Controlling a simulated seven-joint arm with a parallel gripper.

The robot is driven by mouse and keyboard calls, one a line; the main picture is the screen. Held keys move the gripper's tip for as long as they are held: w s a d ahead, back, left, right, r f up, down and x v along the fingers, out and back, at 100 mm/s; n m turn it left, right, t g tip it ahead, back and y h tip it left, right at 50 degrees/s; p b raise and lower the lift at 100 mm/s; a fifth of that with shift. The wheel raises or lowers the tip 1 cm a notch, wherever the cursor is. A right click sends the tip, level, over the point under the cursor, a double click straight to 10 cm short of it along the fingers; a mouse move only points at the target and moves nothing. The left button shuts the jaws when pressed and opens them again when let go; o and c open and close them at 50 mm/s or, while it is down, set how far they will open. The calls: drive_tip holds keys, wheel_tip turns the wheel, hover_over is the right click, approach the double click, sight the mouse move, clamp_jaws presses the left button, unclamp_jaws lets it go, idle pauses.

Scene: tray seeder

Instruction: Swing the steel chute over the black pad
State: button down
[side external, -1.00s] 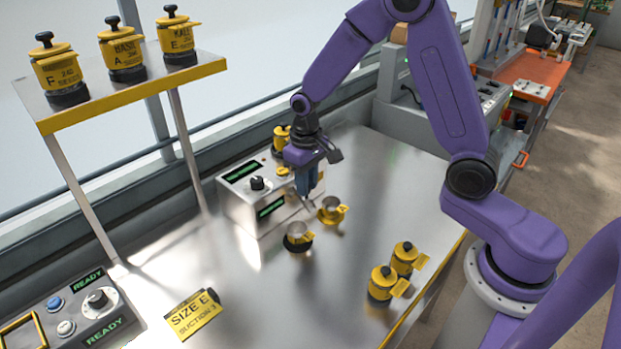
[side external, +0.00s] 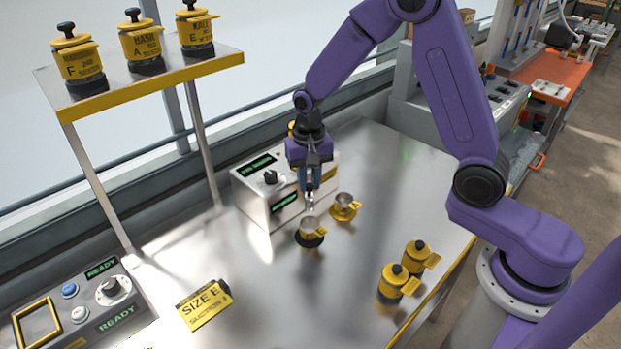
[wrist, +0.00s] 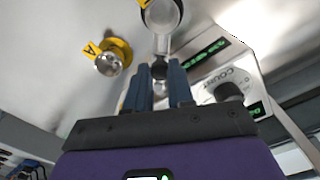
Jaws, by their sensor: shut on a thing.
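My gripper (side external: 310,196) points down in front of the grey counter box and is shut on the steel chute (wrist: 157,45). In the wrist view the chute runs up between my gripper's fingers (wrist: 160,80) towards a steel cup (wrist: 160,14). That cup also shows in the side view (side external: 309,226), on the black pad (side external: 310,241) just below my fingertips. The chute's end appears to be at or over this cup's near rim. A second steel cup (side external: 345,200) stands on a yellow pad (side external: 346,213) to the right, marked A in the wrist view.
The counter box (side external: 275,203) with a dial stands close behind my gripper. Two yellow canisters (side external: 394,283) stand at the front right. A shelf (side external: 150,85) holds three canisters.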

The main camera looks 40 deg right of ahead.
sight(310, 187)
idle(0.3)
drive_tip(key=c, duration=1)
unclamp_jaws()
wheel_tip(310, 187, up, 18)
drive_tip(key=shift+f, duration=0.25)
drive_tip(key=s+f+n, duration=0.2)
drive_tip(key=s+n, duration=0.4)
drive_tip(key=s, duration=0.3)
drive_tip(key=s+d+f+n, duration=0.1)
drive_tip(key=s+f+n, duration=0.1)
drive_tip(key=s+n, duration=0.4)
drive_tip(key=s+d+f+n, duration=0.1)
drive_tip(key=s+f+n, duration=0.2)
drive_tip(key=s, duration=1.1)
drive_tip(key=shift+s+f+n, duration=0.1)
drive_tip(key=shift+s+n, duration=0.05)
drive_tip(key=shift+n, duration=0.7)
drive_tip(key=shift+s+n, duration=0.1)
drive_tip(key=shift+n, duration=0.75)
